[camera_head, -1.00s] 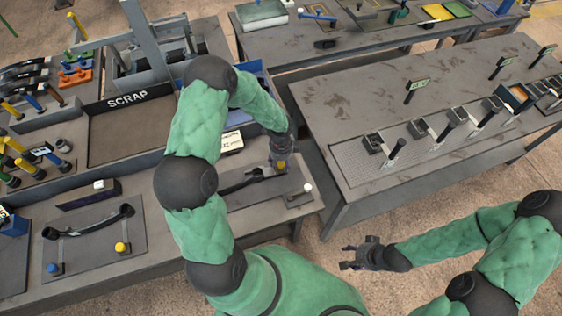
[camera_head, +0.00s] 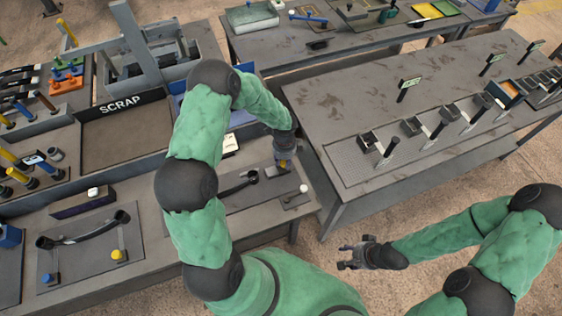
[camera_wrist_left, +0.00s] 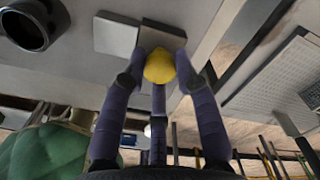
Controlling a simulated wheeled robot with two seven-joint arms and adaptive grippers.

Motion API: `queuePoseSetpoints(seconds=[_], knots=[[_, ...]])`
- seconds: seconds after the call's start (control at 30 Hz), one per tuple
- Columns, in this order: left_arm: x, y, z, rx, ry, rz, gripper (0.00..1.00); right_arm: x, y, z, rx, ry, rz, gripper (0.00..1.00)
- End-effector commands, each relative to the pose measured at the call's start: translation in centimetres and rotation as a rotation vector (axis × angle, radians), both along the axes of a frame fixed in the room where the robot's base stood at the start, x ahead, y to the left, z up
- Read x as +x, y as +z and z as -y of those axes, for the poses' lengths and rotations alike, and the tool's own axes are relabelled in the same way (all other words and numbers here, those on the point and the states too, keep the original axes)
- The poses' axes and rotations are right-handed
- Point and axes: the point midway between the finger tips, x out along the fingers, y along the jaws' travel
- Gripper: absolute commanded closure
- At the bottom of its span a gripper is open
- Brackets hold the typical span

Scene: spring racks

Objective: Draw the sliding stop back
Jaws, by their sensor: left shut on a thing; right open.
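My left gripper (camera_head: 284,160) is over the plate (camera_head: 228,202) at the right end of the near bench. It is shut on a yellow knob (camera_head: 283,164), which I take to be the sliding stop's. The knob (camera_wrist_left: 159,66) shows between the fingers in the left wrist view; grey blocks lie behind it. The stop's body is mostly hidden in the head view. A dark arm-shaped part (camera_head: 236,184) lies on the plate, its ring end left of the knob and apart from it. My right gripper (camera_head: 352,257) is open and empty, over the floor.
A white knob (camera_head: 303,188) stands on a small block at the plate's right corner. Another fixture plate (camera_head: 95,262) with a dark part is at left. The scrap tray (camera_head: 125,140) lies behind. A gap separates the bench from the right table (camera_head: 345,205).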

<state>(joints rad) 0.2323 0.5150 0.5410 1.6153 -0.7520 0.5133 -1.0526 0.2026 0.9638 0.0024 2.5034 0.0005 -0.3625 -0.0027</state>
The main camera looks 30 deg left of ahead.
Motion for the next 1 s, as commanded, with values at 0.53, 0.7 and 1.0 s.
queuePoseSetpoints(seconds=[0.53, 0.7, 1.0], knots=[[0.2, 0.7, 0.0, -0.001, -0.001, 0.006, 0.46, 0.0, 0.0, 0.0, 0.000, 0.000, 0.000, 0.50], [0.3, 3.3, 0.1, 0.000, 0.000, 0.010, 0.46, 0.0, 0.0, 0.0, 0.000, 0.000, 0.000, 0.50], [0.3, 9.1, 0.1, -0.001, -0.002, 0.010, 0.46, 0.0, 0.0, 0.0, 0.000, 0.000, 0.000, 0.50]])
